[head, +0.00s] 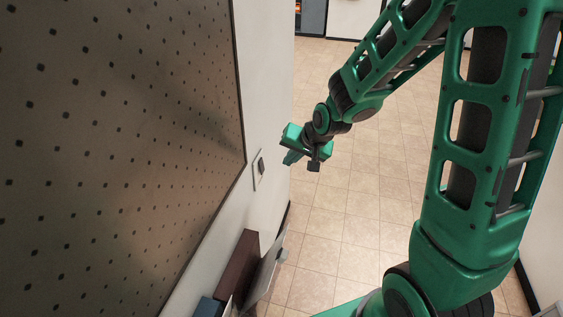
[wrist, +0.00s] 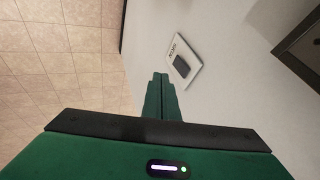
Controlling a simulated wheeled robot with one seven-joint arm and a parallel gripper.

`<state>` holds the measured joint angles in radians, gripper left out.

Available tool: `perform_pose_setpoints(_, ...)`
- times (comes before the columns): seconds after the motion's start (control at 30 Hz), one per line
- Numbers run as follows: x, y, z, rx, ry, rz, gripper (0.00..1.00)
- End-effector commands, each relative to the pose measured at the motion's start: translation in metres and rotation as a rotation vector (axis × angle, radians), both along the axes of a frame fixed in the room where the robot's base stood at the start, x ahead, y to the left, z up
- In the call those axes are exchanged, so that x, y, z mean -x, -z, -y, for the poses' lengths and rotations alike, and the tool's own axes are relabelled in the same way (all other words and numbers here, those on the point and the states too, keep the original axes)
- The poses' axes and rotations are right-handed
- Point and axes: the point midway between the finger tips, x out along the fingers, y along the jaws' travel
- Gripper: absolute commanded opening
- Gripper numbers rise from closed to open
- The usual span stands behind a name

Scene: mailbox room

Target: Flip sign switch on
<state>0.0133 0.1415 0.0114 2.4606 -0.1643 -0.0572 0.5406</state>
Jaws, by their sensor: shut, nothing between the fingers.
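The sign switch is a dark rocker on a white wall plate. In the head view the switch (head: 261,166) sits on the white wall just right of the pegboard's edge. In the wrist view the switch (wrist: 182,66) lies just beyond and to the right of my fingertips, with small lettering on its plate. My gripper (head: 290,158) is green, shut and empty, a little to the right of the switch in the head view. In the wrist view my gripper (wrist: 161,78) has its two fingers together, pointing toward the wall. I cannot tell whether the fingertips touch the plate.
A large framed pegboard (head: 110,130) covers the wall at left in the head view. Below the switch, a brown box-like object (head: 236,265) and a grey panel (head: 268,262) stand out from the wall. The tiled floor (head: 350,205) around my gripper is clear.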

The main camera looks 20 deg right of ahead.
Motion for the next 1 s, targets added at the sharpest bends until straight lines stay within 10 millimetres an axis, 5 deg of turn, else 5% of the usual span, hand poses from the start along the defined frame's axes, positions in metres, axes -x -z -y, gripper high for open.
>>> perform_pose_setpoints(0.63, -0.047, 0.074, -0.015, 0.001, -0.001, -0.003, 0.0)
perform_pose_setpoints(1.0, -0.069, 0.079, -0.046, 0.001, -0.001, 0.0, 0.0)
